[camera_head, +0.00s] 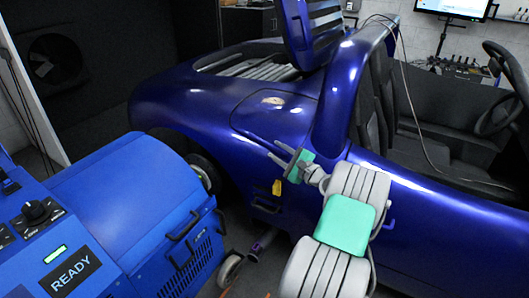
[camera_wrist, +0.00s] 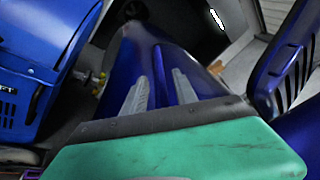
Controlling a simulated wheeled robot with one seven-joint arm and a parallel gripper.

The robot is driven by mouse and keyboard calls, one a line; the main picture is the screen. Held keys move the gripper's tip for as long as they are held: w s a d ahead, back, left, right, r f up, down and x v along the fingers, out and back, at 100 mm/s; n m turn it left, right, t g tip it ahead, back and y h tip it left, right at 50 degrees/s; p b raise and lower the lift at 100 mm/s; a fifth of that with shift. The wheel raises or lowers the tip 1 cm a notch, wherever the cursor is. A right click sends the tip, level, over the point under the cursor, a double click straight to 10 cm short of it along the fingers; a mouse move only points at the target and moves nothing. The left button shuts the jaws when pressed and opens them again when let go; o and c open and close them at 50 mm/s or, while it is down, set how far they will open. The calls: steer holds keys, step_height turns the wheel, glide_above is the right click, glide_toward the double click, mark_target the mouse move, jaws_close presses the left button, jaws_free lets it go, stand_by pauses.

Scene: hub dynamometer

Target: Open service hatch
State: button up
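My gripper (camera_head: 277,151) is open and empty, with its two fingers apart in front of the side of the blue car (camera_head: 185,100). In the wrist view the fingers (camera_wrist: 160,82) point at blue bodywork with nothing between them. A louvred cover (camera_head: 313,28) stands raised above the car's rear opening. A closed panel outline (camera_head: 272,112) shows on the rear deck behind my gripper. Low on the car's side are dark handle-like slots (camera_head: 266,205) and a yellow tag (camera_head: 277,188). I cannot tell which panel is the service hatch.
A blue dynamometer machine (camera_head: 130,195) with a READY label stands at the left, close to the car's rear wheel. Its caster (camera_head: 230,270) is on the floor. A thin cable (camera_head: 410,95) hangs over the cockpit. A monitor (camera_head: 452,8) is at the back.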

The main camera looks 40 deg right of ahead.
mark_target(268, 145)
steer(key=w, duration=0.7)
steer(key=shift+w+a+r+b, duration=0.1)
steer(key=shift+a+b, duration=0.05)
steer(key=shift+b, duration=0.15)
jaws_close()
stand_by(0.9)
